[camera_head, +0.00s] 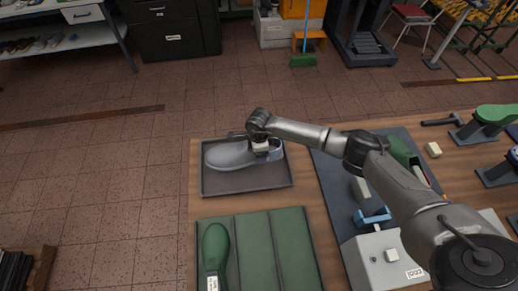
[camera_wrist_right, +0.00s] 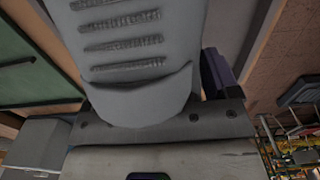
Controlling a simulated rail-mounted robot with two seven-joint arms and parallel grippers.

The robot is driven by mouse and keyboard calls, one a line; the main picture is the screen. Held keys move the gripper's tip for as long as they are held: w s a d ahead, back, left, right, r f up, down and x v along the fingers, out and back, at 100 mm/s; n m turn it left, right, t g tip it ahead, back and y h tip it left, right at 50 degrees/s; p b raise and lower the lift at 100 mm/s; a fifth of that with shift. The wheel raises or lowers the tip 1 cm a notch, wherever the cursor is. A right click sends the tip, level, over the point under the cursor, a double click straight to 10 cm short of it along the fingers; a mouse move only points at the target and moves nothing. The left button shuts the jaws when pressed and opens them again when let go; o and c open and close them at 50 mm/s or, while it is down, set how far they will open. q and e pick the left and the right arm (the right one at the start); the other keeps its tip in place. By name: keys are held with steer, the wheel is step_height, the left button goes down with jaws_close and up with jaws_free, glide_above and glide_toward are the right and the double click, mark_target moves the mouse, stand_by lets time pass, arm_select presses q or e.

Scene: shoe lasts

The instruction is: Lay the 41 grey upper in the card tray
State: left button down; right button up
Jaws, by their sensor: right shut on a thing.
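The grey upper (camera_head: 230,155) is over the dark card tray (camera_head: 262,183) in the head view, toe to the left and heel to the right, roughly level. I cannot tell whether its sole touches the tray floor. My right gripper (camera_head: 262,150) is shut on the upper at its heel end, inside the tray's outline from above. In the right wrist view the upper's ribbed grey surface (camera_wrist_right: 125,40) fills the middle, close to my gripper. The fingertips are mostly hidden, and no size number is readable on the upper. My left gripper is not in view.
A green grooved mat (camera_head: 255,248) with a green last (camera_head: 215,248) lies in front of the tray. To the right is a grey-blue mat (camera_head: 325,180) with a blue clamp (camera_head: 372,217) and a grey box (camera_head: 378,262). Green lasts on stands (camera_head: 490,118) stand at far right.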

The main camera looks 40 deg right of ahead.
steer(key=shift+f+b, duration=2.25)
steer(key=shift+f, duration=0.35)
steer(key=shift+f+b, duration=0.35)
steer(key=shift+f, duration=0.1)
steer(key=shift+f, duration=0.2)
steer(key=o, duration=0.8)
